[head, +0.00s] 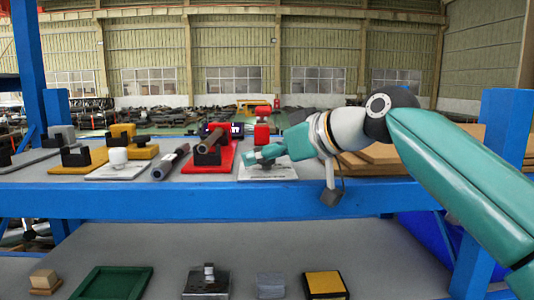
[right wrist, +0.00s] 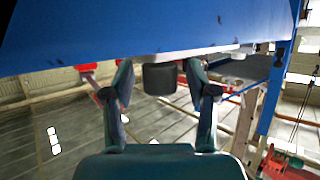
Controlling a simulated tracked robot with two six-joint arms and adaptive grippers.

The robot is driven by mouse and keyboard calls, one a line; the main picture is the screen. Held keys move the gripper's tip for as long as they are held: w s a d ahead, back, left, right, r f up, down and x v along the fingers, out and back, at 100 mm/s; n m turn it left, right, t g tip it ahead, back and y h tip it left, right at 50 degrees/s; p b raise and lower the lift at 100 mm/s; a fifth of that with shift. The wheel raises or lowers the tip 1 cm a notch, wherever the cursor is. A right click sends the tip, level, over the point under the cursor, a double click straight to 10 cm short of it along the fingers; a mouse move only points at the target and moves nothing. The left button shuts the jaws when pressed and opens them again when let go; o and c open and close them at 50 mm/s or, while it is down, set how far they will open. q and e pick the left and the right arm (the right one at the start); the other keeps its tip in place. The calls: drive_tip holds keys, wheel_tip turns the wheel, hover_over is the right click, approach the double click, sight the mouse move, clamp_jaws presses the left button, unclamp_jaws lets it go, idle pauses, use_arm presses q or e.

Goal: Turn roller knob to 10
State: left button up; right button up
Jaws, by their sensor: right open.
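My right arm comes in from the right in the head view. Its teal gripper (head: 262,155) is low over a white plate (head: 268,174) on the upper shelf and hides part of it. In the right wrist view the gripper (right wrist: 158,72) is open, with a finger on each side of a dark grey cylindrical knob (right wrist: 158,79), apparently the roller knob. The knob is fixed to a pale plate beside the blue shelf edge. Gaps seem to show between knob and fingers; contact is unclear. No number or scale is readable. My left gripper is not in view.
Left of the gripper stand a red stand with a pipe (head: 212,152), a loose dark pipe (head: 171,162), a white knob on a plate (head: 117,157) and yellow stands (head: 80,160). A red part (head: 262,132) rises just behind the gripper. Flat brown boards (head: 385,155) lie to the right.

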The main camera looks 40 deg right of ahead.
drive_tip(key=shift+c, duration=0.4)
clamp_jaws()
